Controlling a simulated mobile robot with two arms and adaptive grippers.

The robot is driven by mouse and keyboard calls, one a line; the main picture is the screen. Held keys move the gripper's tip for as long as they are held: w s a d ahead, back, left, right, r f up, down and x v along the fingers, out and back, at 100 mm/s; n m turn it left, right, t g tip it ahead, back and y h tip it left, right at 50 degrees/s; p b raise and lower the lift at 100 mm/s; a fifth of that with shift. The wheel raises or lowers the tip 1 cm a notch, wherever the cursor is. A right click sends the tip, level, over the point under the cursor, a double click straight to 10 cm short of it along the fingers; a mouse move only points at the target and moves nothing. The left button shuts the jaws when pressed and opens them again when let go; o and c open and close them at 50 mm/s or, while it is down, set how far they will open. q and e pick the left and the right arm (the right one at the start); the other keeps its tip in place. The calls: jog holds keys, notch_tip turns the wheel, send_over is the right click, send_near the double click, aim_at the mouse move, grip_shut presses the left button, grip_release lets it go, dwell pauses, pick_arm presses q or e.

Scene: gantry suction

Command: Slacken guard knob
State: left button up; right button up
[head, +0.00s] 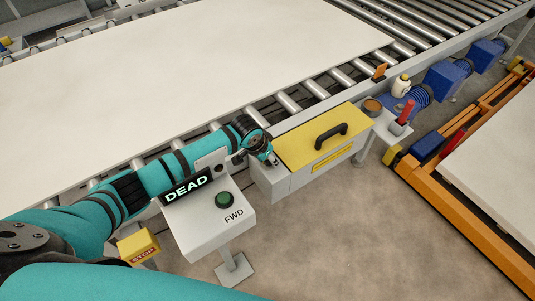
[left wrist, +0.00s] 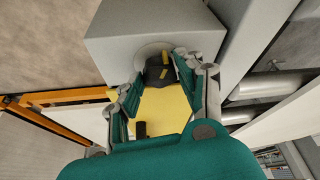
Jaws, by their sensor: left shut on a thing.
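The guard knob (left wrist: 157,68) is dark with a yellow mark and sits on a pale round collar on the grey housing (left wrist: 130,25), seen in the left wrist view. My left gripper (head: 271,161) is at the left end of the guard box in the head view, shut on the knob with a finger on either side. The gripper hides the knob in the head view. The yellow guard cover (head: 310,147) with its black handle (head: 330,132) lies closed on the box. My right gripper is not in view.
A control post with a green FWD button (head: 223,200) and a DEAD display (head: 187,188) stands beneath my left forearm. A yellow STOP box (head: 138,246) is beside it. The roller conveyor carries a large pale sheet (head: 190,70). An orange frame (head: 465,215) stands at right.

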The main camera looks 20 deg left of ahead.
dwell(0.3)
pick_arm(q)
jog(key=o, duration=1.2)
jog(key=shift+c, duration=0.2)
jog(key=shift+r, duration=0.15)
jog(key=v, duration=1.1)
jog(key=shift+s+r, duration=0.25)
jog(key=shift+r, duration=0.1)
